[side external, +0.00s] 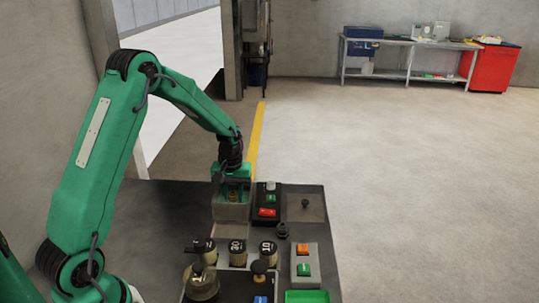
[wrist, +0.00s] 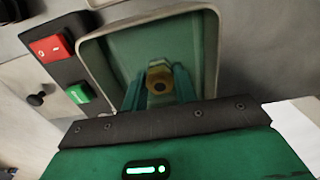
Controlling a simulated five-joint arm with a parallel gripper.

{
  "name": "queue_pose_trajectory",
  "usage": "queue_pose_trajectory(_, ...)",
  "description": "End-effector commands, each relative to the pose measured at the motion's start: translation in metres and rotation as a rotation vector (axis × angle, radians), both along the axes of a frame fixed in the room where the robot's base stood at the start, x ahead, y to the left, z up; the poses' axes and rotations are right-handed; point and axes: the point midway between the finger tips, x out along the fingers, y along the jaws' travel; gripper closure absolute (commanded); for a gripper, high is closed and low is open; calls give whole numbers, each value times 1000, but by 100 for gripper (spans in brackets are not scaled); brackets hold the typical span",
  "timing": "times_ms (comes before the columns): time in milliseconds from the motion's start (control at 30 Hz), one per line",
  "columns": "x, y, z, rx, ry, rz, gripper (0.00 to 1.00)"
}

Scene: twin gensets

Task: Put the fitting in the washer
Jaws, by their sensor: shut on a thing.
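My gripper (side external: 236,182) points down at the back of the bench, and its fingers also show in the wrist view (wrist: 159,84). The washer appears to be the pale-rimmed bin with a green inside (wrist: 211,50), directly below the fitting in the wrist view. Its grey front wall (side external: 231,212) shows below the gripper in the side view. The fitting lies within the bin's outline, but I cannot tell whether it touches the floor.
A panel with a red switch (side external: 267,212) and a green switch stands right of the washer.

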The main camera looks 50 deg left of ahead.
Motion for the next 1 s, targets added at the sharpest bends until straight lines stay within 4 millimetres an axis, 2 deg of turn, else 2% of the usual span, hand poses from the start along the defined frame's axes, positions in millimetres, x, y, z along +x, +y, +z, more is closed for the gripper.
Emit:
queue_pose_trajectory(367,0,0,-3,0,0,0,99)
queue_pose_trajectory(400,0,0,-2,0,0,0,64)
queue_pose_trajectory(467,0,0,-2,0,0,0,52)
queue_pose_trajectory(500,0,0,-2,0,0,0,50)
queue_pose_trajectory(833,0,0,-1,1,-1,0,50)
queue_pose_trajectory(1000,1,0,7,1,-3,0,50)
